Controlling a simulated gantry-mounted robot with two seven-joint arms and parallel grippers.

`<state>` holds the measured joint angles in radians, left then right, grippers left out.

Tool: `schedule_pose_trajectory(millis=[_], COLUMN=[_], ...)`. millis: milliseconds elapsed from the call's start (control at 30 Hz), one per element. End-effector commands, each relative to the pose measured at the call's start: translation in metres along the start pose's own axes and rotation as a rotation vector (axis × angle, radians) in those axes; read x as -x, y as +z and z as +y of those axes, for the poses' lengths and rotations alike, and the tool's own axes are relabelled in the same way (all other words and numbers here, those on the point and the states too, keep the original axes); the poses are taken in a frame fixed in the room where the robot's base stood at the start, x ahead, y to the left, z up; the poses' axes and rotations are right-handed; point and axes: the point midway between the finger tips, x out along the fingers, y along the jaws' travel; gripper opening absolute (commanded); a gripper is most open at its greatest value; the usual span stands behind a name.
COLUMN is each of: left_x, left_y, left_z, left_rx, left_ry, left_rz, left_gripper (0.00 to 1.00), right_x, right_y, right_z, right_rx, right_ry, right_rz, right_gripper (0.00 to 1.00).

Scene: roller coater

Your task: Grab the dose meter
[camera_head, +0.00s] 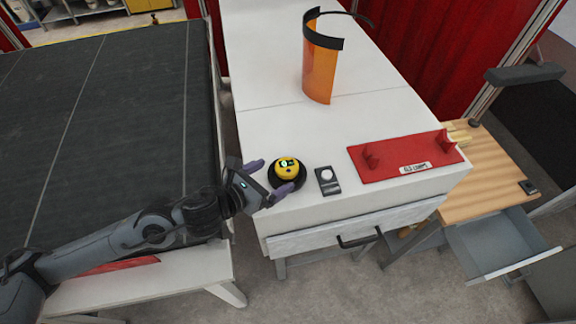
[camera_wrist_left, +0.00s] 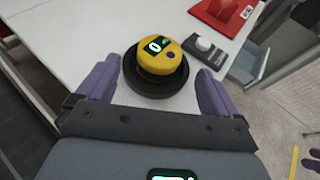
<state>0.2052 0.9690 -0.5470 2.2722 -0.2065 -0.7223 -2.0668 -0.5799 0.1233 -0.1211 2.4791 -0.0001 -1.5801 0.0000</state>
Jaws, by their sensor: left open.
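The dose meter (camera_head: 287,169) is a round yellow device with a small lit display, sitting in a black round base on the white cabinet top near its left front edge. It also shows in the left wrist view (camera_wrist_left: 158,56), with its display reading what looks like a 0. My left gripper (camera_head: 270,179) is open, with its purple fingers on either side of the dose meter and its black base. In the left wrist view the two fingertips (camera_wrist_left: 160,80) flank the base with gaps, and nothing is held.
A small grey device with a white round knob (camera_head: 327,181) lies just right of the dose meter. A red board with pegs (camera_head: 408,158) is farther right. An orange face shield (camera_head: 320,66) stands farther back. A dark conveyor-like surface (camera_head: 110,110) fills the left.

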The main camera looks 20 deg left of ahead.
Motion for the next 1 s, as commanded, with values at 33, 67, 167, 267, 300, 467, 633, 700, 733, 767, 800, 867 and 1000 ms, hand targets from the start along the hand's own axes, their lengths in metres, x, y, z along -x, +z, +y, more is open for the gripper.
schedule_pose_trajectory(millis=[33,67,167,267,300,467,633,700,733,767,800,867,1000], left_x=[-0.005,-0.008,-0.013,-0.016,-0.018,-0.034,-0.055,-0.061,-0.063,-0.065,-0.066,-0.067,-0.067], left_y=[0.001,0.001,0.001,0.002,0.003,0.009,0.009,0.008,0.008,0.008,0.007,0.007,0.007], left_z=[-0.001,-0.001,-0.001,-0.001,-0.001,0.0,0.001,0.001,0.001,0.001,0.001,0.001,0.001], left_rx=[0.003,0.002,0.002,0.0,0.001,0.005,0.004,0.003,0.002,0.002,0.001,0.001,0.001], left_ry=[-0.001,-0.001,-0.002,-0.001,-0.001,-0.001,-0.002,-0.001,-0.001,-0.001,-0.001,-0.001,-0.001], left_rz=[-0.001,-0.001,-0.001,-0.001,0.0,0.001,0.0,0.0,0.0,0.0,0.0,0.0,0.0], left_gripper=[0.94,0.94,0.94,0.94,0.94,0.94,0.94,0.94,0.94,0.94,0.94,0.94,0.94], right_x=[0.002,0.002,0.003,0.004,0.006,0.017,0.024,0.026,0.026,0.026,0.026,0.026,0.025], right_y=[0.001,0.002,0.001,0.001,0.0,-0.004,-0.008,-0.009,-0.009,-0.009,-0.009,-0.009,-0.009], right_z=[0.0,0.0,0.0,0.0,0.0,-0.001,0.0,0.0,0.0,0.0,0.0,0.0,0.0], right_rx=[0.0,-0.001,-0.001,-0.002,-0.002,-0.005,-0.007,-0.007,-0.007,-0.007,-0.007,-0.007,-0.006], right_ry=[-0.001,-0.001,-0.001,-0.002,-0.002,-0.004,-0.004,-0.004,-0.004,-0.004,-0.004,-0.004,-0.003], right_rz=[-0.004,-0.005,-0.005,-0.005,-0.004,-0.003,0.001,0.002,0.002,0.002,0.002,0.002,0.002], right_gripper=[0.43,0.43,0.43,0.43,0.43,0.43,0.43,0.43,0.43,0.43,0.43,0.43,0.43])
